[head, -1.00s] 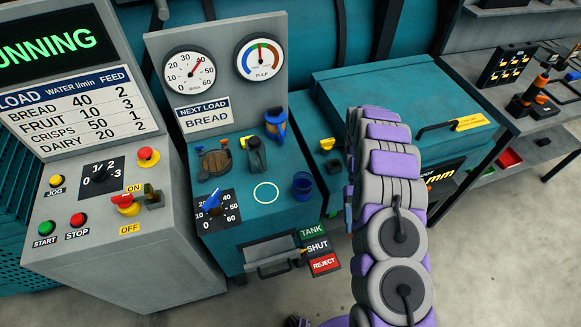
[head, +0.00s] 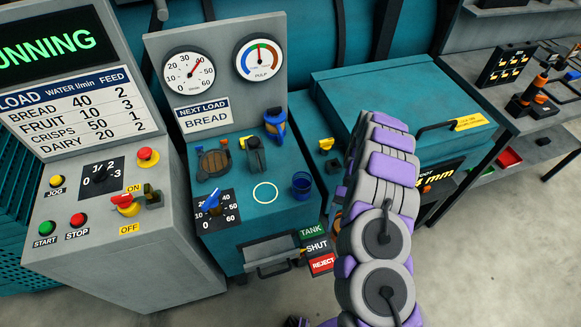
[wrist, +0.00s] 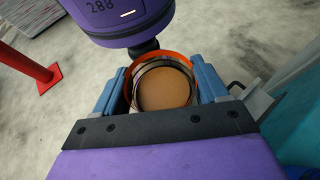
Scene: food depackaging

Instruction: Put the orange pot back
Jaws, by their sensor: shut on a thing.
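The orange pot shows in the wrist view, with its orange rim (wrist: 178,56) around a round brown surface. My gripper (wrist: 163,82) is shut on the pot, with one blue finger on each side of it. Part of the pot is hidden by the dark plate and purple body of my wrist. In the head view my purple and grey arm hides the pot and most of the gripper, beside the teal console.
A red post (wrist: 35,70) stands on the floor in the wrist view.

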